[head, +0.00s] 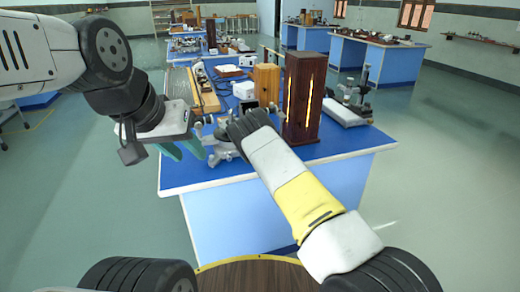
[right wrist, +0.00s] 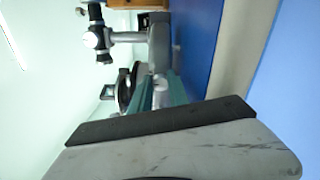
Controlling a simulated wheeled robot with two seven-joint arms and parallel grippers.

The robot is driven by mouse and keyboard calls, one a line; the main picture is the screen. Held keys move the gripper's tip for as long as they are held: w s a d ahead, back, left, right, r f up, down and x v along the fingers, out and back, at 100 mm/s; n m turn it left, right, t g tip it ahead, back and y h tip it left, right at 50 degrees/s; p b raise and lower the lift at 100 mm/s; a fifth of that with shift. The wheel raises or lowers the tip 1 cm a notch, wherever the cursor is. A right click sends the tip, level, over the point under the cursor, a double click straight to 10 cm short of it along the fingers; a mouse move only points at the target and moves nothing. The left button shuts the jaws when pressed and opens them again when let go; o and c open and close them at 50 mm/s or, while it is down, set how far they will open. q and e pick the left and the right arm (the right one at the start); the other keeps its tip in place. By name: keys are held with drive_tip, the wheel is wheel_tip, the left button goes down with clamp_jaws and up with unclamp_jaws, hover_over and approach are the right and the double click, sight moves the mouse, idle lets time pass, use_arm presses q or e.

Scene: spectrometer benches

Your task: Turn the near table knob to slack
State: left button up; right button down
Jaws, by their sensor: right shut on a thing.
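The spectrometer (head: 222,152) stands at the near left part of the blue bench and is partly hidden behind my right arm. In the right wrist view its grey body (right wrist: 159,45) shows with a dark-ended tube and a black round disc. My right gripper (right wrist: 160,92) has its teal fingers close together on a small grey part beside the disc, which I take as the near table knob (right wrist: 159,81). Most of the knob is hidden between the fingers. My left gripper (head: 181,149) hangs left of the spectrometer, teal fingers apart and empty.
A dark wooden lamp box (head: 305,98) with glowing slits stands just right of the spectrometer. A lighter wooden box (head: 267,85) and a white device (head: 245,90) are behind. A stand on a pale base (head: 345,115) is at the right. The bench's near right top is clear.

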drive_tip(key=shift+f+n, duration=0.1)
drive_tip(key=shift+n, duration=0.2)
drive_tip(key=c, duration=1.3)
unclamp_jaws()
drive_tip(key=shift+o, duration=0.2)
